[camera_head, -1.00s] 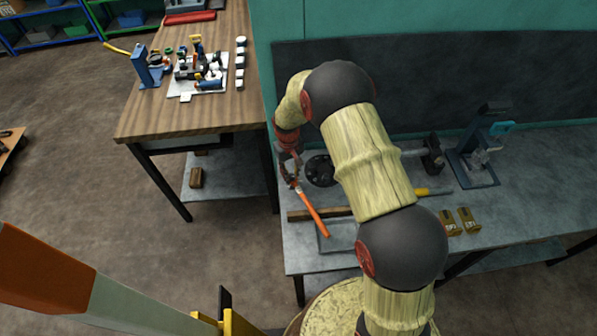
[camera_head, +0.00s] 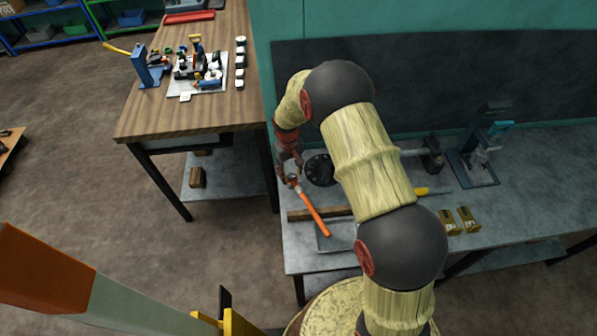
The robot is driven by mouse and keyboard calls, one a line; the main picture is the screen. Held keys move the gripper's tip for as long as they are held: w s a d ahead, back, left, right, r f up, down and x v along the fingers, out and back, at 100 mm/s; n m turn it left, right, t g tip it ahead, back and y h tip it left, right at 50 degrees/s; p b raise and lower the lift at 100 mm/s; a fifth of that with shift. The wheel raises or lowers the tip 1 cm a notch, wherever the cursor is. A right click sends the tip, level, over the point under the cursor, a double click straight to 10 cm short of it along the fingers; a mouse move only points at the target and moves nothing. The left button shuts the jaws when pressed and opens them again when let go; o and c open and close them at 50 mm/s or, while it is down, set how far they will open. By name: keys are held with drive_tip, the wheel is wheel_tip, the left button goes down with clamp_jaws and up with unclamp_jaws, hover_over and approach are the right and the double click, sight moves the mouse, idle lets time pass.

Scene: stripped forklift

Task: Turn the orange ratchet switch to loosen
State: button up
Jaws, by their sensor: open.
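The orange ratchet (camera_head: 313,212) lies on the grey metal workbench, its long orange handle slanting down to the right over a shallow tray. Its metal head (camera_head: 292,181) is at the upper left end. My gripper (camera_head: 290,172) is open, right at the ratchet head, pointing down from my arm. The switch on the head is too small to tell apart, and I cannot tell whether the fingers touch it.
A black round part (camera_head: 320,170) sits just right of my gripper. A wooden strip (camera_head: 300,214) crosses under the handle. Two small brass-coloured blocks (camera_head: 457,220) and a press-like tool (camera_head: 478,155) stand further right. A wooden table (camera_head: 190,115) is at left.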

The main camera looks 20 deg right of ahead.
sight(292, 176)
wheel_tip(292, 176, up, 12)
drive_tip(key=shift+s, duration=0.15)
idle(0.6)
drive_tip(key=shift+r, duration=0.1)
drive_tip(key=s+r+t+b, duration=0.1)
drive_tip(key=s+r+t, duration=0.1)
drive_tip(key=s+r, duration=0.5)
drive_tip(key=s+d+r+m+t+b, duration=0.1)
drive_tip(key=s+r, duration=0.5)
drive_tip(key=s, duration=0.7)
drive_tip(key=s+r+t+b, duration=0.2)
drive_tip(key=s+r+b, duration=0.1)
drive_tip(key=s+r, duration=0.4)
drive_tip(key=shift+s+d+r+t, duration=0.3)
drive_tip(key=shift+s+r+t, duration=0.1)
drive_tip(key=shift+s, duration=1.35)
